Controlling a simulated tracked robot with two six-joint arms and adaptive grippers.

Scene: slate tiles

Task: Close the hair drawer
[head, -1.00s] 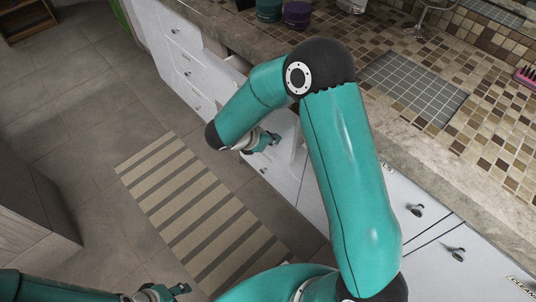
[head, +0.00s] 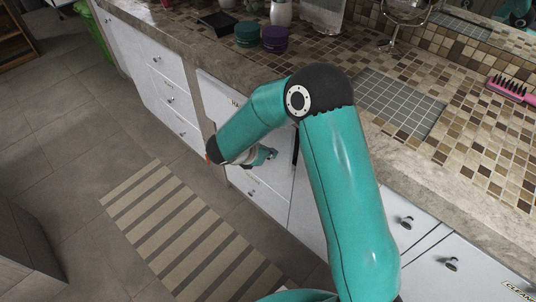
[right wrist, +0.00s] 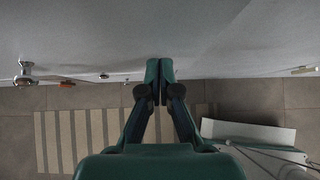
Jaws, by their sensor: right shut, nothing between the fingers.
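White drawer fronts in the counter show in the head view, among them a front (head: 217,98) with a small label too small to read, partly behind my right arm. I cannot tell for sure which is the hair drawer; no drawer clearly stands out. My right gripper (head: 268,154) is shut and empty, at the cabinet fronts beside the arm's bend. In the right wrist view its fingertips (right wrist: 160,68) are together against or just before a pale flat front (right wrist: 110,35); contact is unclear. My left gripper is out of view.
The stone countertop (head: 440,170) runs above the drawers, with tubs (head: 247,34), a mirror stand and a pink brush (head: 511,89) on it. A striped mat (head: 185,230) lies on the tiled floor. Knobs (right wrist: 25,74) project from the fronts. A dark gap shows beside my right arm.

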